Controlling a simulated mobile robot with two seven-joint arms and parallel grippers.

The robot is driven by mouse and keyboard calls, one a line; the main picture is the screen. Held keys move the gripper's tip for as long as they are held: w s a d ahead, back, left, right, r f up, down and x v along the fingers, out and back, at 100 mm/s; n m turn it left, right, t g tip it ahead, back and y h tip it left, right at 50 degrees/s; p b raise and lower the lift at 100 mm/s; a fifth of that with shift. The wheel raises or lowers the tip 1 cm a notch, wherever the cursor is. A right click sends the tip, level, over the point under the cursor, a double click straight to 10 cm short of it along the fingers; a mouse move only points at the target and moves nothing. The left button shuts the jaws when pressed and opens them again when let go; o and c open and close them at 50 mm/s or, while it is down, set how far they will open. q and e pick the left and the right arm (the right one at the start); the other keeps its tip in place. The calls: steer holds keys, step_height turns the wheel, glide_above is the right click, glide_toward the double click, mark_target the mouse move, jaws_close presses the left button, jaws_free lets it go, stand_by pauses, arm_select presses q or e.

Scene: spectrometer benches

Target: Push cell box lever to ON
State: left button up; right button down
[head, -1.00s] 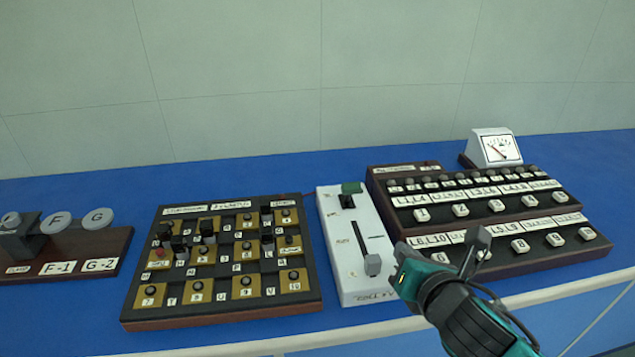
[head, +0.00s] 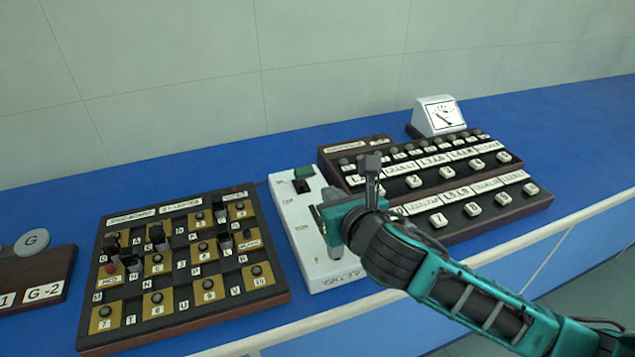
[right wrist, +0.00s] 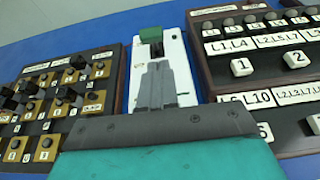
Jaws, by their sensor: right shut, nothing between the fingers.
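The white cell box (head: 296,226) stands between the two dark panels in the head view; its top half also shows in the right wrist view (right wrist: 179,62). A green block (head: 304,172) sits at its far end. A slot runs down its face, and a grey lever knob (head: 334,252) is at the near end, partly covered by my right gripper (head: 323,217). In the right wrist view the gripper's grey fingers (right wrist: 157,68) are together, empty, over the box's slot. Contact with the knob cannot be told. My left gripper is not in view.
A checkered plug board (head: 180,305) lies left of the box. A dark stepped panel with white keys (head: 480,222) lies close on the right, with a white meter (head: 437,118) behind it. Blue bench top (head: 180,170) is free behind the boards.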

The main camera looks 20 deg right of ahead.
mark_target(310, 167)
steer(key=x, duration=0.8)
steer(key=shift+w+r+g, duration=0.15)
steer(key=shift+r+g, duration=0.05)
steer(key=shift+g, duration=0.1)
steer(key=shift+w+r, duration=0.15)
steer(key=shift+r, duration=0.05)
steer(key=shift+w+r+g, duration=0.65)
steer(key=shift+w+g, duration=0.05)
steer(key=shift+g, duration=0.5)
steer(key=w+g, duration=0.1)
steer(key=w+r+g, duration=0.1)
steer(key=shift+g, duration=0.4)
steer(key=shift+w, duration=0.25)
steer(key=shift+w+a+r, duration=0.15)
steer(key=shift+w, duration=1.4)
